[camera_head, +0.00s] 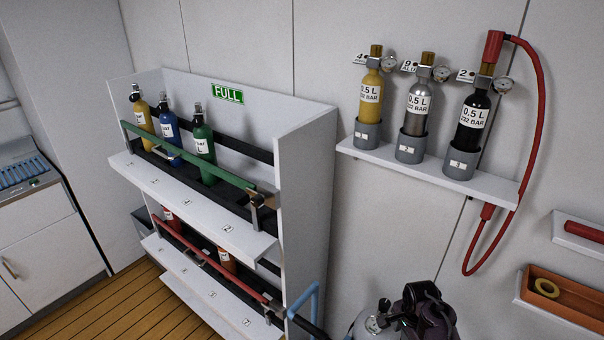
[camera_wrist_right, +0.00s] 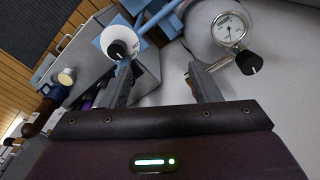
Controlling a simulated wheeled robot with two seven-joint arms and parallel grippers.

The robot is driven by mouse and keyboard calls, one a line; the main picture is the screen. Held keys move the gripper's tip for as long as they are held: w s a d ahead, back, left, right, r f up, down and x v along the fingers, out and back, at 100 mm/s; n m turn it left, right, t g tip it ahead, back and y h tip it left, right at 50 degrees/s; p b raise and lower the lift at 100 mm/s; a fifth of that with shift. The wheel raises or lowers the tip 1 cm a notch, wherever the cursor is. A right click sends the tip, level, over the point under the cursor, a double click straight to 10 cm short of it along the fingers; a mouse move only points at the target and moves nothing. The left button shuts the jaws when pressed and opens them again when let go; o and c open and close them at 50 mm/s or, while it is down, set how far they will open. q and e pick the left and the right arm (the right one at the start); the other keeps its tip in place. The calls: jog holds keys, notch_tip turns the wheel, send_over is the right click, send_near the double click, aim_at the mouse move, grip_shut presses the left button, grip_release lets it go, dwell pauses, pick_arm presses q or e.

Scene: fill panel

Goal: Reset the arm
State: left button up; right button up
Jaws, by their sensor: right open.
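My right gripper (camera_wrist_right: 158,66) is open in the right wrist view, with its two fingers apart and no object visible between them. A pale round-topped item with a black knob (camera_wrist_right: 116,49) shows beyond the left finger. A round pressure gauge (camera_wrist_right: 229,28) and another black knob (camera_wrist_right: 249,62) show beyond the right finger. In the head view, a dark purple and black shape (camera_head: 428,312) stands at the bottom edge beside a grey item with a black knob (camera_head: 384,305); I cannot tell whether the dark shape is part of my arm. My left gripper is not in view.
A white rack with a green FULL sign (camera_head: 227,94) holds yellow, blue and green (camera_head: 204,150) cylinders behind a green bar. A lower shelf has a red bar. A wall shelf (camera_head: 360,153) holds three cylinders and a red hose (camera_head: 541,110). Trays are at right; light-blue tubing (camera_head: 303,301) stands below.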

jog(key=s+a+r+n+t, duration=0.2)
jog(key=s+a+r+n, duration=0.2)
jog(key=s+r+n, duration=0.55)
jog(key=s+a+r+n+t, duration=0.1)
jog(key=s+a+r+n, duration=0.3)
jog(key=s+r+n, duration=0.55)
jog(key=s+f+m+g+b, duration=0.1)
jog(key=s+f+b, duration=0.25)
jog(key=f, duration=1.65)
jog(key=s+f+m+b, duration=0.25)
jog(key=f+b, duration=0.25)
jog(key=f, duration=1.5)
pick_arm(q)
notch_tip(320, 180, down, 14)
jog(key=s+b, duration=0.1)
jog(key=b, duration=0.4)
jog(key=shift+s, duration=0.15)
pick_arm(e)
jog(key=s+d+f+n+g, duration=0.1)
jog(key=s+d+f, duration=0.2)
jog(key=s+f, duration=1.6)
notch_tip(320, 180, down, 3)
jog(key=shift+s+d+f, duration=0.1)
jog(key=shift+s+d, duration=0.1)
jog(key=shift+c, duration=0.2)
